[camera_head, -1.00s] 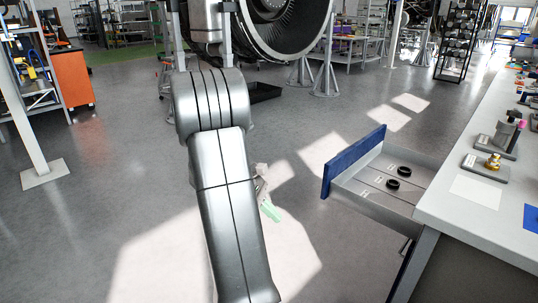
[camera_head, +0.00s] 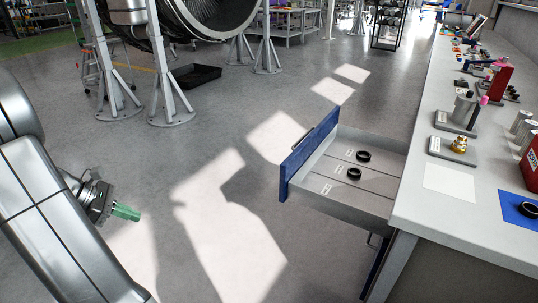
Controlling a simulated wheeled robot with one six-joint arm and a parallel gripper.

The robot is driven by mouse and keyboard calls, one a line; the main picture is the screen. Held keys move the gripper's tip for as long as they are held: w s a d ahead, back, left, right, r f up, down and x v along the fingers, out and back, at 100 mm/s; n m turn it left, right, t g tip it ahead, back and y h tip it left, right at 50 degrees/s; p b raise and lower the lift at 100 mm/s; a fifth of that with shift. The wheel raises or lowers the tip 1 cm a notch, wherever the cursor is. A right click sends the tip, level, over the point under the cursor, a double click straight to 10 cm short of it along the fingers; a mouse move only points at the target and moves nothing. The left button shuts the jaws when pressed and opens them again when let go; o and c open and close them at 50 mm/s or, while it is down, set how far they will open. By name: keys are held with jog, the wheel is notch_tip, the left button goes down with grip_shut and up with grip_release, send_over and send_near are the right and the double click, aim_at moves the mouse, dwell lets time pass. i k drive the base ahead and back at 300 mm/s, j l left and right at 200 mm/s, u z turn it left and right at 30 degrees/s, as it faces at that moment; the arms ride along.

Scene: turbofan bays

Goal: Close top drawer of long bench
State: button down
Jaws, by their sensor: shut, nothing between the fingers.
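The top drawer (camera_head: 305,160) of the long bench (camera_head: 407,208) is pulled well out, its blue front facing left into the room. A dark handle shows on the blue front. Inside the drawer lie two black rings (camera_head: 358,165) and pale labels. My gripper (camera_head: 125,212), with green fingertips, is shut and empty. It is left of the drawer front, apart from it, with open floor between them in the picture. The lower part of the bench is partly hidden below its top.
The bench top carries a brass fitting on a grey block (camera_head: 456,147), a white sheet (camera_head: 450,183), a blue mat (camera_head: 517,208) and a red box. Engine stand legs (camera_head: 168,90) and a black tray (camera_head: 196,76) stand at the back left. The floor left of the drawer is clear.

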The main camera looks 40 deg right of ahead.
aim_at(314, 176)
jog(key=i+z, duration=0.65)
jog(key=i+l+z, duration=0.1)
jog(key=z, duration=0.25)
jog(key=i+z, duration=0.45)
jog(key=z, duration=0.2)
